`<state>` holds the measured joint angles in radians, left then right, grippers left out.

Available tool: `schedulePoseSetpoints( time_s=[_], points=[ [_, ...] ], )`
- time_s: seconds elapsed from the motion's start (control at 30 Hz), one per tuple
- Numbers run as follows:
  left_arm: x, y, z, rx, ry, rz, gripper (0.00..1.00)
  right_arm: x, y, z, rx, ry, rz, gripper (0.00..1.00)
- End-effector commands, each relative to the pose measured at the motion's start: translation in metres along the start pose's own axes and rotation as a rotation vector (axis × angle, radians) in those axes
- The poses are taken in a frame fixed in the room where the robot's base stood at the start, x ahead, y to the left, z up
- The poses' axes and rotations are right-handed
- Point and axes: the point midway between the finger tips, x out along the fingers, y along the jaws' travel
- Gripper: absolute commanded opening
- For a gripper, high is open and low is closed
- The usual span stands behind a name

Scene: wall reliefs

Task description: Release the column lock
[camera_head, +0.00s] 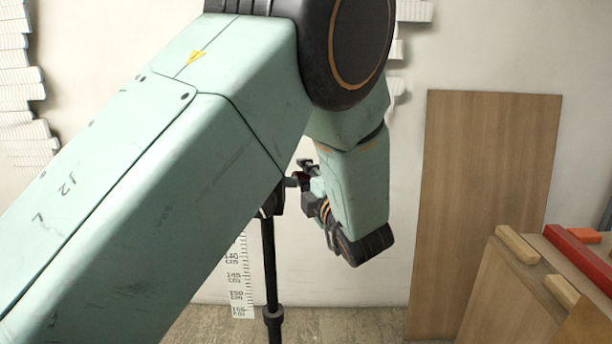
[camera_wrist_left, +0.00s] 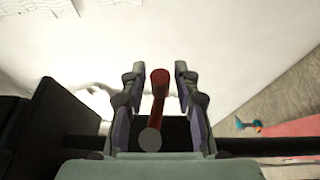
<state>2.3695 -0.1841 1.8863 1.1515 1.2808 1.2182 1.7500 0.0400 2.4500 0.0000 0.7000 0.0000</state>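A black stand with a slim column (camera_head: 269,262) rises in front of the wall in the head view. In the left wrist view, the column is a dark bar (camera_wrist_left: 262,146) across the lower part. A red lever with a rounded end (camera_wrist_left: 159,88), apparently the column lock, sticks out there. My left gripper (camera_head: 303,174) is at the top of the visible column, partly hidden by my arm. In the left wrist view, its two fingers (camera_wrist_left: 159,78) stand apart on either side of the lever, with a gap at each side. My right gripper is not in view.
A tall wooden board (camera_head: 487,190) leans on the wall at right. Wooden panels with pale blocks (camera_head: 517,245) and a red bar (camera_head: 578,256) stand at lower right. A measuring scale (camera_head: 240,280) is behind the column. White reliefs (camera_head: 18,90) hang at left.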

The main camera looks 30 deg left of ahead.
Motion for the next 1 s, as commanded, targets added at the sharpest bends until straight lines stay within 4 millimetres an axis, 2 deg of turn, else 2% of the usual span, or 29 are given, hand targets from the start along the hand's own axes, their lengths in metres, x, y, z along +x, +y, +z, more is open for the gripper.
schedulePoseSetpoints(
  time_s=[0.03, 0.33, 0.6, 1.0],
  points=[
    [0.000, 0.000, 0.000, 0.000, 0.000, 0.000, 0.24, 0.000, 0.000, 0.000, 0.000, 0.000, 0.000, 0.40],
    [0.001, 0.000, 0.000, 0.000, -0.001, 0.000, 0.00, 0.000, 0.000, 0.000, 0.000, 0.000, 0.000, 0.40],
    [0.003, 0.000, 0.001, -0.003, -0.001, 0.008, 0.00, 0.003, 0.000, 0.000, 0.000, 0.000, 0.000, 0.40],
    [0.003, 0.005, 0.001, -0.056, 0.000, 0.136, 0.00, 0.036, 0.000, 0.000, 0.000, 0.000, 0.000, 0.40]
  ],
)
